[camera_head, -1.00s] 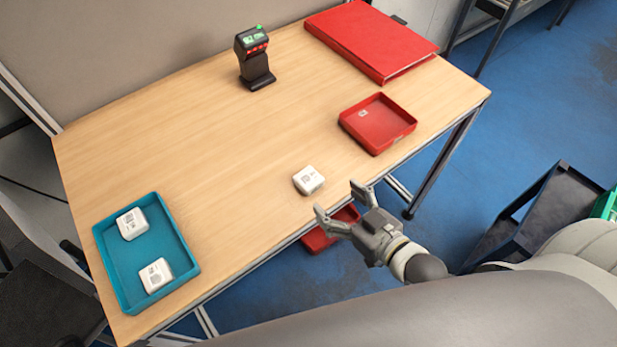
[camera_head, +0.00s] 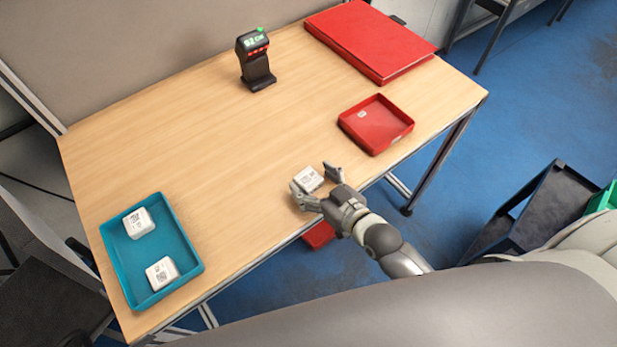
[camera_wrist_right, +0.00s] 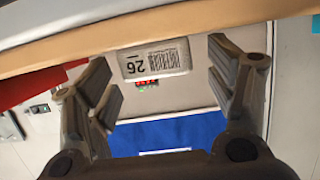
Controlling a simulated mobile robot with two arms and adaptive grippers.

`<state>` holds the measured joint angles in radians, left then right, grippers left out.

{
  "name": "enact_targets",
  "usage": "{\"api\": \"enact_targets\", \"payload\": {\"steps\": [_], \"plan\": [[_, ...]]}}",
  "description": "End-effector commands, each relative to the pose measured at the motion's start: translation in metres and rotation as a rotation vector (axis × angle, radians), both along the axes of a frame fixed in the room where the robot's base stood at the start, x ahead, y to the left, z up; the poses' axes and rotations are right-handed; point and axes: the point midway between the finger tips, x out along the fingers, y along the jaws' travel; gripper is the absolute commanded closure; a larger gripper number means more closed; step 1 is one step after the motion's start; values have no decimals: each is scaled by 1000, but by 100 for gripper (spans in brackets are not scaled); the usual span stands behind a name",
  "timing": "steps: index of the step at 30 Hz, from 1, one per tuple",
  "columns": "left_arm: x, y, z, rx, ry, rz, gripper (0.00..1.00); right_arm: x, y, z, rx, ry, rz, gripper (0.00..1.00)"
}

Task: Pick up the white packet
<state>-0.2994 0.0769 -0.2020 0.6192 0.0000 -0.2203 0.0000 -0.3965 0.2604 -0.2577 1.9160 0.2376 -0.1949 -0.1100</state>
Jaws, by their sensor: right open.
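A white packet (camera_head: 308,178) with a printed label lies on the wooden table near its front edge. My right gripper (camera_head: 316,184) is open at the packet, one finger on either side of it. In the right wrist view the packet (camera_wrist_right: 153,60) shows its barcode and the number 26 between the two spread fingers (camera_wrist_right: 165,82). I cannot tell whether the fingers touch it. Two more white packets, one at the back (camera_head: 138,222) and one nearer (camera_head: 161,273), lie in a teal tray. My left gripper is not in view.
The teal tray (camera_head: 112,264) stands at the table's left end. A black scanner (camera_head: 256,66) stands at the back. A red tray (camera_head: 382,138) and a red binder (camera_head: 370,38) are on the right. The table's middle is clear. A red container (camera_head: 319,235) shows below the table.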

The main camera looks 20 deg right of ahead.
Motion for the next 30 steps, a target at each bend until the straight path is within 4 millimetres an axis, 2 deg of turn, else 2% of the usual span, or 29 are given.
{"api": "enact_targets", "payload": {"steps": [4,17,26,30], "plan": [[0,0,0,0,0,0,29,0,0,0,0,0,0,23],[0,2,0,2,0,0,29,0,0,0,0,0,0,78],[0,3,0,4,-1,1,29,0,0,2,1,-3,0,78],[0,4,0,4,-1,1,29,0,0,9,2,-5,0,78]]}}
